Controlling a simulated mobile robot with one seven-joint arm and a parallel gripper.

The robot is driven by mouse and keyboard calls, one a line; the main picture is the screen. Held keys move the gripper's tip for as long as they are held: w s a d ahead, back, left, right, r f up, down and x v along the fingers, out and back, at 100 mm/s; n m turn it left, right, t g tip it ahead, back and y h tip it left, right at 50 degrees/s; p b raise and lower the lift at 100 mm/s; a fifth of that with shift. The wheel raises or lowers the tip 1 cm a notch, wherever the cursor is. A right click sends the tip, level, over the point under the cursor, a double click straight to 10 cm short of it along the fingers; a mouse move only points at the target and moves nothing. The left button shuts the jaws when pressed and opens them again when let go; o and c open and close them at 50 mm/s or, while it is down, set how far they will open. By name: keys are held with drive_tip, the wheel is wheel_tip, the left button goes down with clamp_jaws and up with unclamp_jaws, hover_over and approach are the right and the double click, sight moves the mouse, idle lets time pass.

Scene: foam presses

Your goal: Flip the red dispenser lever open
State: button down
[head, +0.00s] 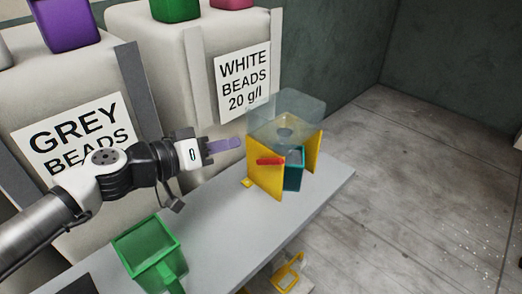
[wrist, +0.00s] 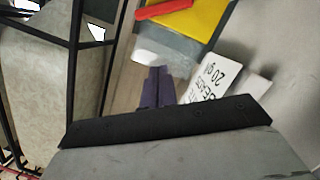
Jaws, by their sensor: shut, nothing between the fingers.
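The red lever (head: 270,161) sits on the front of the yellow dispenser (head: 262,179), pointing sideways and roughly level. In the wrist view the lever (wrist: 163,9) shows at the top edge against the yellow panel (wrist: 205,18). A clear hopper (head: 287,118) tops the dispenser, and a teal container (head: 294,171) stands between its yellow sides. My gripper (head: 240,143) is shut and empty, with purple fingers, to the left of the dispenser and a little above the lever's height. The fingers (wrist: 158,75) also show in the wrist view, apart from the lever.
A green container (head: 147,246) with a handle stands on the grey bench (head: 225,222) in front. Large bead sacks labelled grey (head: 72,133) and white (head: 243,80) stand behind my arm. Open floor (head: 430,190) lies to the right.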

sight(274, 151)
drive_tip(key=p+x, duration=0.1)
drive_tip(key=x, duration=0.5)
drive_tip(key=shift+w+d+r, duration=0.1)
drive_tip(key=shift+w+d, duration=0.15)
drive_tip(key=shift+d, duration=0.1)
drive_tip(key=f, duration=0.1)
drive_tip(key=s+d+f+p, duration=0.1)
drive_tip(key=shift+d+f, duration=0.15)
drive_tip(key=shift+f, duration=0.25)
drive_tip(key=shift+s+d+f, duration=0.15)
drive_tip(key=shift+f, duration=0.25)
